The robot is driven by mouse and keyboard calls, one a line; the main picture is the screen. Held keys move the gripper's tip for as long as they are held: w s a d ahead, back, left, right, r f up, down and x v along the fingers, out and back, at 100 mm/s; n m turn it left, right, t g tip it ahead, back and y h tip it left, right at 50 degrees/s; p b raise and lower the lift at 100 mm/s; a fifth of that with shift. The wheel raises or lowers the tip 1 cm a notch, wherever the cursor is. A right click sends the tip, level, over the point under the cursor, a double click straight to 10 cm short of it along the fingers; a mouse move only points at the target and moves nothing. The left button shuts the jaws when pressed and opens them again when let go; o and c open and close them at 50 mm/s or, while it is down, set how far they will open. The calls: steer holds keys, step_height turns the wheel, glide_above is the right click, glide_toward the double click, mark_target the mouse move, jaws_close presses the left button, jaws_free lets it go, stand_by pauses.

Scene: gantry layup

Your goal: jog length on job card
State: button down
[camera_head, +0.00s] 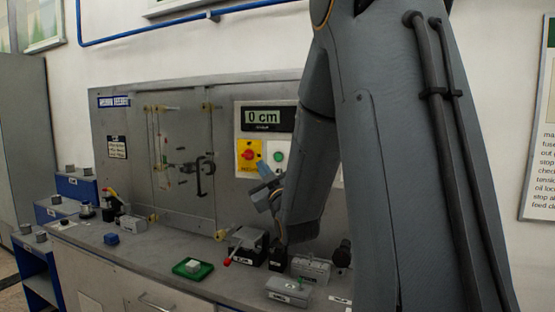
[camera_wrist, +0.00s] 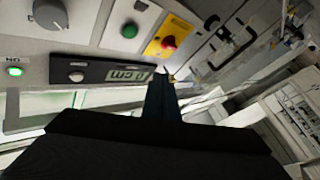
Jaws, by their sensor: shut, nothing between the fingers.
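A length display (camera_head: 264,117) on the grey machine panel reads 0 cm; it also shows at a slant in the wrist view (camera_wrist: 128,76). Below it are a red knob on a yellow plate (camera_head: 248,155) and a green button (camera_head: 279,156). In the wrist view the red knob (camera_wrist: 169,42), green button (camera_wrist: 129,30) and a grey dial (camera_wrist: 50,13) show. My gripper (camera_wrist: 161,76) is shut and empty, apart from the controls in that picture. A small black card (camera_head: 117,147) hangs on the panel's left; its text is too small to read. I cannot identify a job card.
A lit green lamp (camera_wrist: 14,71) shows in the wrist view. My arm hides the panel's right side.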

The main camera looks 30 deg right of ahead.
mark_target(276, 161)
steer(key=shift+r, duration=0.2)
steer(key=shift+d, duration=0.1)
steer(key=shift+w+d, duration=0.9)
steer(key=shift+d, duration=0.25)
steer(key=shift+w+d, duration=0.85)
steer(key=shift+d, duration=0.25)
steer(key=shift+w+d, duration=0.9)
steer(key=shift+d, duration=0.25)
steer(key=shift+w+d+b, duration=0.25)
steer(key=shift+d+b, duration=0.05)
steer(key=shift+d, duration=0.05)
